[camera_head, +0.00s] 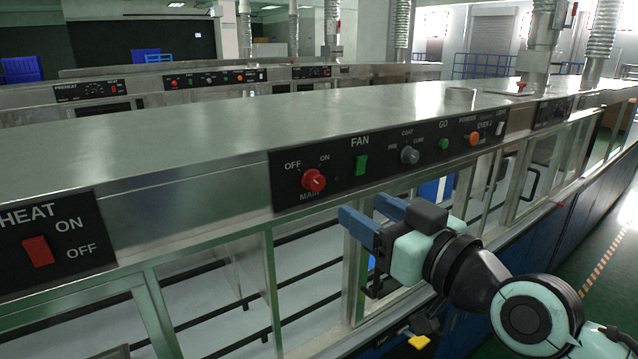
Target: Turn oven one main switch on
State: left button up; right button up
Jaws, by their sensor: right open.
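The red round main switch knob (313,181) sits on the black oven panel (345,186), with OFF printed at its upper left, ON at its upper right and MAIN below. It bears a small light mark, too small for me to read its direction surely. My right gripper (362,207) is open and empty, its two blue fingers pointing left. It is below and to the right of the knob, in front of the oven's lower edge, and apart from the knob. My left gripper is not in view.
The same panel carries a green fan switch (361,165), a grey knob (409,155), a green button (443,144) and an orange knob (474,139). A heat panel with a red rocker switch (38,251) is at left. Metal frame posts stand below the hood.

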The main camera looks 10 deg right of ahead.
aim_at(319, 182)
jog(key=p+x, duration=0.3)
jog(key=x, duration=0.9)
jog(key=shift+w+f, duration=0.1)
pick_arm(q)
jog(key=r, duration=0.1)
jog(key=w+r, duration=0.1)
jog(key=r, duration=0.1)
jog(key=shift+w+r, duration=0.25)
pick_arm(e)
jog(key=c, duration=1)
